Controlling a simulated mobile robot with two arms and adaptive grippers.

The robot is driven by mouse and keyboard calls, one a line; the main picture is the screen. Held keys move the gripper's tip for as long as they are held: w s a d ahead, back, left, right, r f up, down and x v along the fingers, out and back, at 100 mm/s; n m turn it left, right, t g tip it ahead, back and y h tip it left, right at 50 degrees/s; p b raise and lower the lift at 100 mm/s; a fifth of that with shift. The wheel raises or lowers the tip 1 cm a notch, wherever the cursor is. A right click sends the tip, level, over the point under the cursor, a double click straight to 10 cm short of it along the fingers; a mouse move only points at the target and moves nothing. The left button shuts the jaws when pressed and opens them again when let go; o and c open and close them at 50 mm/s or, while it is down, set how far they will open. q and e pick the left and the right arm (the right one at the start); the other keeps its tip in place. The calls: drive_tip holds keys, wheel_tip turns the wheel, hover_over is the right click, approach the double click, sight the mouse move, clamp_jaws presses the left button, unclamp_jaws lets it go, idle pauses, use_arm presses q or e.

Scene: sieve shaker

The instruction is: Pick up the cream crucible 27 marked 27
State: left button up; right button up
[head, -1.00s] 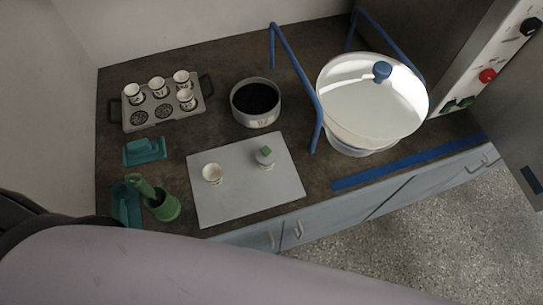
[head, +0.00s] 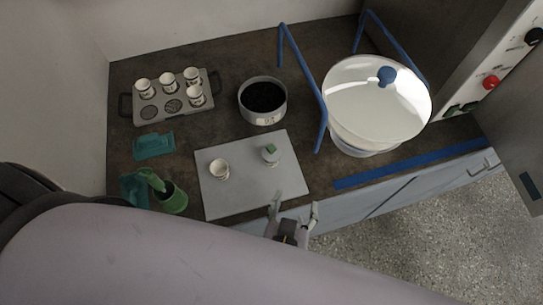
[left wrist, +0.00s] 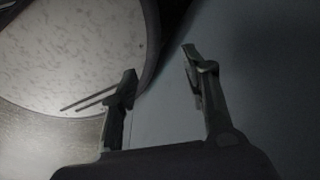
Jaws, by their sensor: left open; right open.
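A cream crucible (head: 219,170) stands upright on the grey mat (head: 230,205). Several similar cream crucibles (head: 195,96) sit in the grey holder (head: 213,89) at the back left. The markings are too small to read, so I cannot tell which is 27. My right gripper (head: 295,204) is open and empty at the front edge of the mat, to the right of and nearer than the lone crucible. My left gripper (left wrist: 160,64) is open and empty in the left wrist view; it does not show in the head view.
A small green-topped container (head: 270,156) stands on the mat. A grey pot with dark contents (head: 264,118) is behind it. A large lidded white vessel (head: 365,115) and blue bars (head: 303,75) stand to the right. Teal pieces (head: 153,146) and a green cup (head: 174,200) lie left.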

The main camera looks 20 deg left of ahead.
sight(271, 162)
drive_tip(key=s+a+r+t+y, duration=0.2)
drive_tip(key=s+a+r, duration=0.1)
drive_tip(key=a, duration=0.3)
drive_tip(key=shift+n, duration=0.4)
drive_tip(key=x, duration=0.6)
drive_tip(key=b+x, duration=0.1)
drive_tip(key=x, duration=0.5)
drive_tip(key=shift+w+a+b, duration=0.1)
drive_tip(key=shift+a+b, duration=0.15)
drive_tip(key=shift+b, duration=0.05)
drive_tip(key=b+x, duration=0.1)
drive_tip(key=x, duration=0.4)
drive_tip(key=shift+a+f, duration=0.1)
drive_tip(key=shift+f, duration=0.15)
drive_tip(key=shift+r, duration=0.1)
drive_tip(key=shift+c, duration=0.6)
clamp_jaws()
